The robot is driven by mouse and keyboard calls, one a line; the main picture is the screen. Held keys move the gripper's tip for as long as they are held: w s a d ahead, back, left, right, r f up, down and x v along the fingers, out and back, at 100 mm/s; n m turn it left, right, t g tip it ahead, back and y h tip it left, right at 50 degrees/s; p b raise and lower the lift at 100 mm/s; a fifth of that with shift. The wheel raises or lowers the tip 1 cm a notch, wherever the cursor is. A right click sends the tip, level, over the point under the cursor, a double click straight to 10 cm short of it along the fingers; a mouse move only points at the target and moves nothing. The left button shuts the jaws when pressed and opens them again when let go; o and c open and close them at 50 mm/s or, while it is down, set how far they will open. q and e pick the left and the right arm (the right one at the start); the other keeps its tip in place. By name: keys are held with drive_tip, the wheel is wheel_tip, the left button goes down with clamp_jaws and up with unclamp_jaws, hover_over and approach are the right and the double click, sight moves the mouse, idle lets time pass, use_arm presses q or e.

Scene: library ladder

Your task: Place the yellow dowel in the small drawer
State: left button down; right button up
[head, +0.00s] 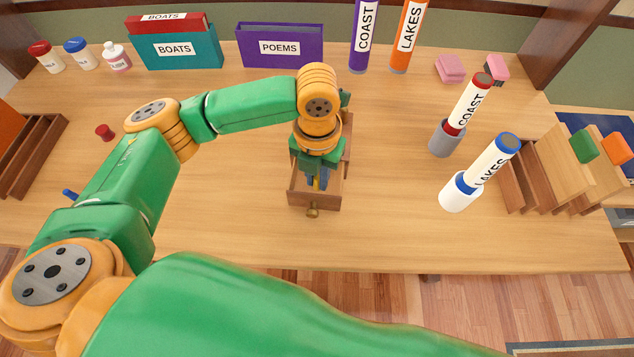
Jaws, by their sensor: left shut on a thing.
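The small wooden drawer (314,201) is pulled open near the middle of the table, its round knob facing me. My left gripper (318,182) points down over the open drawer, its fingertips at or within the drawer opening. It is shut on the yellow dowel (317,184), of which only a small yellow patch shows between the fingers. I cannot tell whether the dowel touches the drawer floor. The arm hides most of the cabinet behind the drawer. My right gripper is out of view.
A red peg (104,131) and a blue peg (70,194) lie at left. Labelled tubes stand in a grey holder (445,138) and a white holder (459,192) at right. Wooden racks stand at both sides. Boxes and jars line the back. The table around the drawer is clear.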

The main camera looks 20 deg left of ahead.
sight(318, 188)
use_arm(q)
drive_tip(key=shift+f, duration=1.45)
drive_tip(key=shift+f, duration=0.15)
drive_tip(key=c, duration=0.8)
unclamp_jaws()
drive_tip(key=shift+c, duration=0.2)
wheel_tip(318, 188, up, 12)
drive_tip(key=shift+r+p, duration=0.2)
drive_tip(key=shift+p, duration=0.25)
